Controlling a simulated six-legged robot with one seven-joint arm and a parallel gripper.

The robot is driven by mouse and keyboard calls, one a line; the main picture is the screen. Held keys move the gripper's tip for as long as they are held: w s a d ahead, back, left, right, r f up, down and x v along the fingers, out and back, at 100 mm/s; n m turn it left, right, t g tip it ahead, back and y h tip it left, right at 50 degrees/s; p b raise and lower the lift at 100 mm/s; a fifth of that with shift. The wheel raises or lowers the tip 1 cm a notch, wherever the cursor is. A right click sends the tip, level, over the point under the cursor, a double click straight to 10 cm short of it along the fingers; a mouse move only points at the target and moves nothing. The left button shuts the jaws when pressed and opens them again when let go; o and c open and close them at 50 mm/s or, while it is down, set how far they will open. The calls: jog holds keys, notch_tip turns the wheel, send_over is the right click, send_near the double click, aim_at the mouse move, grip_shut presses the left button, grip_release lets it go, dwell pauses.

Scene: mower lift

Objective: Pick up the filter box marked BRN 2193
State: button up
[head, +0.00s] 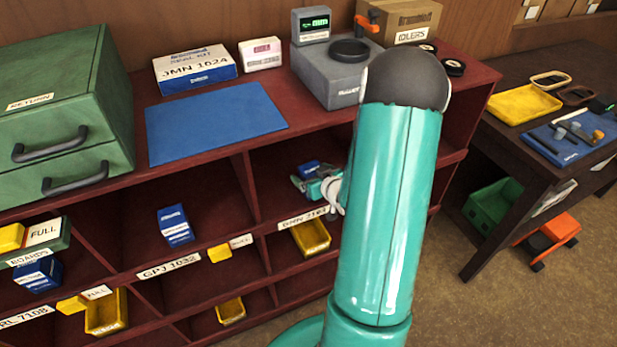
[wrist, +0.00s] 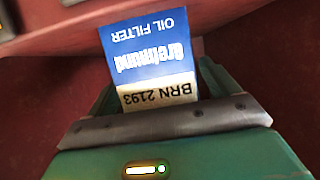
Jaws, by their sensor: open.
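The filter box marked BRN 2193 (wrist: 150,60) fills the middle of the wrist view. It is blue and white, reads OIL FILTER, and its lettering is upside down there. My gripper (wrist: 158,85) is open, with its green fingers on either side of the box's near end. I cannot tell whether they touch it. In the head view, a small blue box (head: 309,168) shows beside my gripper (head: 318,185) in a red shelf compartment. My arm hides the right part of that compartment.
The dark red shelf (head: 210,283) has dividers close around the gripper. Yellow bins (head: 311,236) sit below. On top are a blue mat (head: 214,122), a grey scale (head: 333,77) and a green cabinet (head: 65,95).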

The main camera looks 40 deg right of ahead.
jog(key=shift+w+f, duration=0.1)
jog(key=shift+w, duration=0.15)
jog(key=shift+s, duration=0.25)
jog(key=shift+c, duration=0.2)
jog(key=shift+w, duration=0.15)
jog(key=c, duration=1.1)
jog(key=shift+c, duration=0.6)
jog(key=shift+r, duration=0.25)
